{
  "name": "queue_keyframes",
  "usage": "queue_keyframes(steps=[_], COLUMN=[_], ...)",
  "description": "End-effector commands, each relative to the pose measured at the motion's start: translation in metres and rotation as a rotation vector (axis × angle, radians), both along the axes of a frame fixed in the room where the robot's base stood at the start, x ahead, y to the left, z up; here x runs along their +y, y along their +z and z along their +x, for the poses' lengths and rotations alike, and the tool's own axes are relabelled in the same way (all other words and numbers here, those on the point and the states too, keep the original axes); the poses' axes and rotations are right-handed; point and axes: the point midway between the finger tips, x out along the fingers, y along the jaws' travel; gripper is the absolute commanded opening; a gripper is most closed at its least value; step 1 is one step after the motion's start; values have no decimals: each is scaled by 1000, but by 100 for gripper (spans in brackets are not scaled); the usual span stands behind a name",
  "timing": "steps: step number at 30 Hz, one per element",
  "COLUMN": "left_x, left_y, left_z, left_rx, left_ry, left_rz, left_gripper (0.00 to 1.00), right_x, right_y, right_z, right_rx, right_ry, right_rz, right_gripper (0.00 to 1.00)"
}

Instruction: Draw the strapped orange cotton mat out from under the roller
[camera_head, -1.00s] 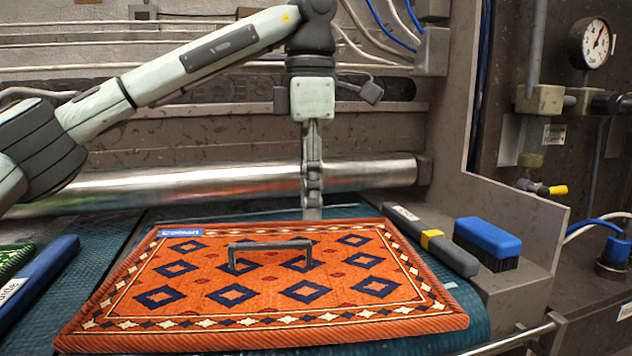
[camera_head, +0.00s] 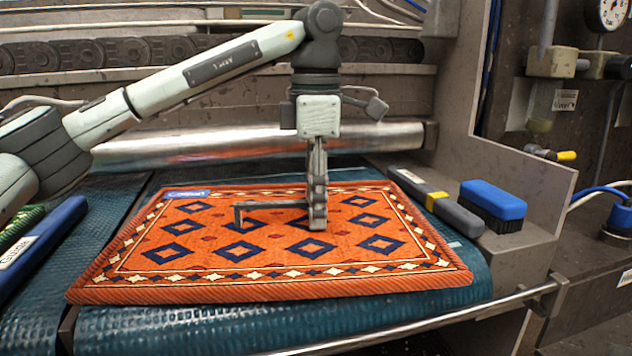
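The orange mat (camera_head: 215,254), with blue diamonds and a patterned border, lies flat on the teal belt (camera_head: 390,311). Its visible far edge is on the near side of the shiny metal roller (camera_head: 230,147). A dark strap handle (camera_head: 268,204) stands up from the middle of the mat. My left gripper (camera_head: 318,222) points straight down at the right part of this handle and hides its right end. Its fingers show edge-on, so I cannot tell whether they are closed on the handle. My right gripper is not in view.
A metal rail (camera_head: 430,320) runs along the front. A gauge (camera_head: 612,12) is at upper right.

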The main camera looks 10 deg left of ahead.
Motion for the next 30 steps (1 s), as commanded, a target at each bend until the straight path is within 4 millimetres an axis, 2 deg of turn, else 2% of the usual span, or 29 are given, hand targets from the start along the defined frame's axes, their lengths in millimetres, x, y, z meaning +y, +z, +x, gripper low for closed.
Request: queue_keyframes(steps=[10,19,30], left_x=[0,0,0], left_y=[-3,-3,-3], left_z=[0,0,0], left_rx=[0,0,0], left_ry=[0,0,0], left_rz=[0,0,0], left_gripper=[38,1,0], right_x=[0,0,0], right_y=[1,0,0], right_z=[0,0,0], right_rx=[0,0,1], right_ry=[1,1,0], right_rz=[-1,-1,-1], right_gripper=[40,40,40])
